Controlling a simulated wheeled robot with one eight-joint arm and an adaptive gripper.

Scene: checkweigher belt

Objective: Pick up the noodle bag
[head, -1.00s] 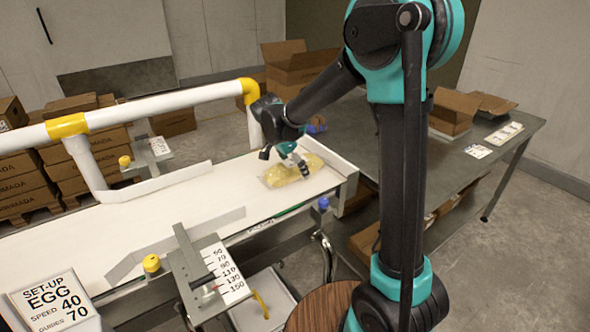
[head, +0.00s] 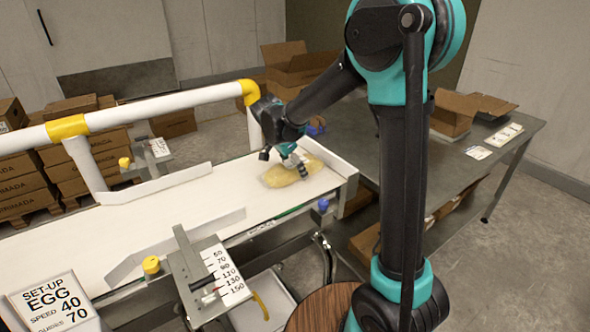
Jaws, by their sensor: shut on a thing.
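The noodle bag (head: 281,177) is a clear bag with yellow contents. It lies on the white belt (head: 150,222) near the belt's right end. My gripper (head: 298,168) reaches down onto the bag from above and is shut on it. The fingers cover part of the bag, and the far fingertip is hard to make out. I cannot see a gap between the bag and the belt.
A white rail with yellow joints (head: 170,104) runs behind the belt. Metal guides (head: 180,245) stand along the belt. A grey table (head: 450,165) with open cartons (head: 453,112) is at the right. Stacked boxes (head: 95,150) stand behind. A set-up sign (head: 52,303) is at front left.

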